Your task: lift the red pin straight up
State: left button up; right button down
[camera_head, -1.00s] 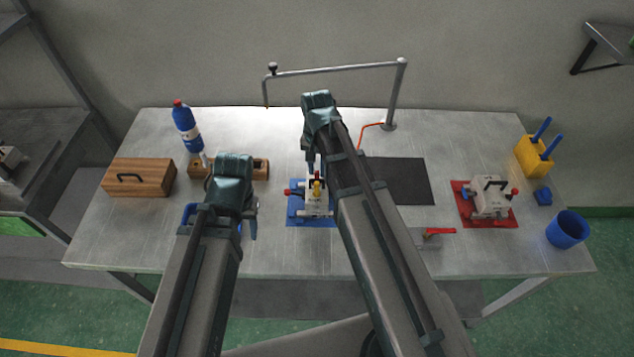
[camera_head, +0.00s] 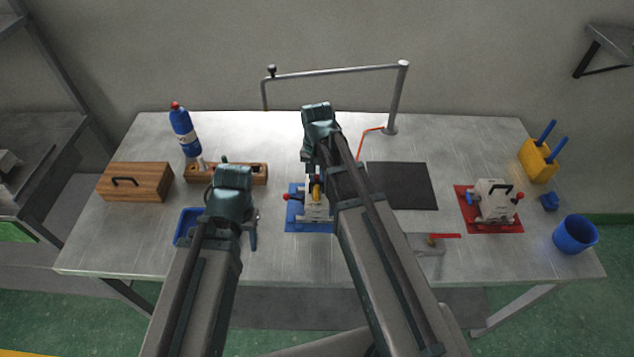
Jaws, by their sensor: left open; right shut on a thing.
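A white mould block (camera_head: 313,212) stands on a blue plate (camera_head: 297,226) at the middle of the table. A red knob (camera_head: 286,196) sticks out on its left side and a yellow piece (camera_head: 316,190) stands on its top. My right gripper (camera_head: 314,172) points down over the block and is shut on what seems to be the red pin. The wrist and fingers hide most of that part, so I cannot tell its height. My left gripper (camera_head: 240,236) is open, above the table near a blue tray (camera_head: 186,226), and apart from the block.
A second white block (camera_head: 493,204) sits on a red plate (camera_head: 470,222) at the right. A blue cup (camera_head: 575,234), a yellow holder (camera_head: 536,162), a dark mat (camera_head: 403,186), a red-handled clamp (camera_head: 440,238), a wooden box (camera_head: 136,182), a bottle (camera_head: 184,132) and a metal pipe frame (camera_head: 396,100) stand around.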

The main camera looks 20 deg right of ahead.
aim_at(317, 176)
notch_tip(317, 176, up, 10)
jog(key=p, duration=1)
jog(key=shift+s, duration=0.1)
